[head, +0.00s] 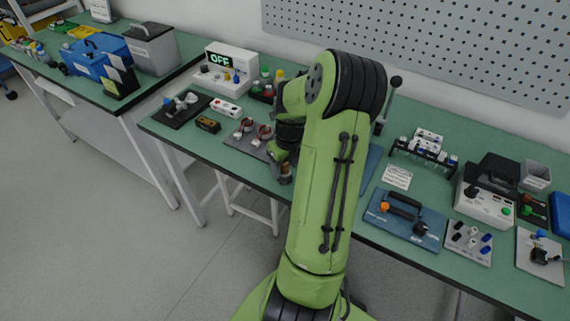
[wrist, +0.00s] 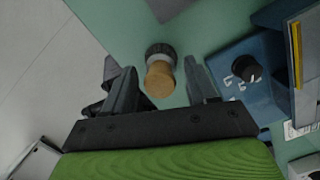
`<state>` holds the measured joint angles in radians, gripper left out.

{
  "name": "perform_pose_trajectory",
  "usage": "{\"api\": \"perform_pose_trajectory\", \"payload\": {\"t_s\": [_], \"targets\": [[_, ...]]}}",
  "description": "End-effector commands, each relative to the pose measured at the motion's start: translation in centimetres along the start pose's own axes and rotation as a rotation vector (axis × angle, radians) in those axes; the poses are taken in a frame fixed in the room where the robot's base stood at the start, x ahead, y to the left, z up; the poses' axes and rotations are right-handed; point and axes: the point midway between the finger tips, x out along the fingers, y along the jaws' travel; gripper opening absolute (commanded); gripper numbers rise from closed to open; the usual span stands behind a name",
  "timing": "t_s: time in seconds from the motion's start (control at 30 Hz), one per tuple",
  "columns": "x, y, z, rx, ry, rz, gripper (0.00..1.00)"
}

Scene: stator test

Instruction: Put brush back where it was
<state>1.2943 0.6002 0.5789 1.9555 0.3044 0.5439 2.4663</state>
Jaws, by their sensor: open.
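The brush (wrist: 160,78) shows in the wrist view as a round tan wooden handle with a dark, round bristle end. It stands on the green bench top. My gripper (wrist: 164,92) is open, with one finger to each side of the brush and visible gaps between the fingers and the handle. In the head view, my gripper (head: 283,163) is at the bench's front edge, partly hidden by my green arm. A small brown piece beside it, probably the brush (head: 286,172), shows there.
A blue box with a black knob (wrist: 253,72) is close to the right finger in the wrist view. In the head view, a grey plate with copper coils (head: 245,145) lies left of my gripper. A blue panel (head: 405,219) lies to the right. The floor drops away in front.

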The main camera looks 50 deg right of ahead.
Motion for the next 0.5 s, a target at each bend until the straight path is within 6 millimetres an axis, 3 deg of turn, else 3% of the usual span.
{"api": "perform_pose_trajectory", "payload": {"t_s": [0.17, 0.5], "targets": [[-0.9, 0.0, 0.1, 0.000, -0.002, -0.001, 0.57], [-9.7, -0.1, 0.1, 0.001, -0.003, -0.004, 0.57]]}}
